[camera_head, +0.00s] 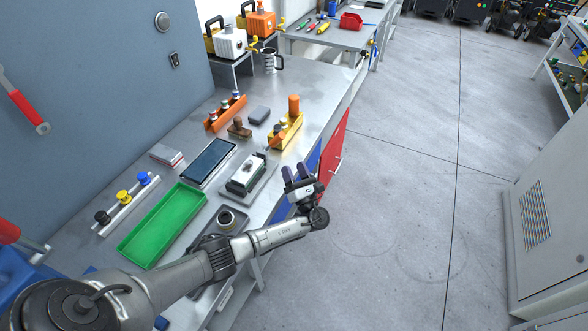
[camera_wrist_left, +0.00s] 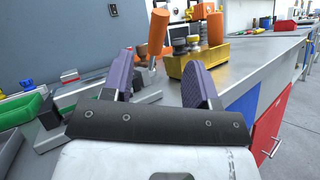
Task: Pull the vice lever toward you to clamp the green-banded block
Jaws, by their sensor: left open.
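The grey vice (camera_head: 262,186) sits near the table's front edge, holding a pale block with dark green on it (camera_head: 246,171). An orange-handled lever (camera_head: 276,139) stands beyond the vice, close to a yellow rack; how it joins the vice is unclear. In the left wrist view the orange handle (camera_wrist_left: 158,31) rises on a thin metal rod, ahead of my fingers and apart from them. My left gripper (camera_head: 296,173) is open and empty, just off the front edge, right of the vice. Its purple fingers (camera_wrist_left: 160,75) also show in the wrist view. My right gripper is not in view.
The yellow rack (camera_head: 291,130) with a tall orange cylinder (camera_head: 293,104) stands beyond the vice. A green tray (camera_head: 162,222), a dark tablet (camera_head: 209,160) and an orange rack (camera_head: 224,113) lie farther left. Open floor (camera_head: 400,200) is to the right.

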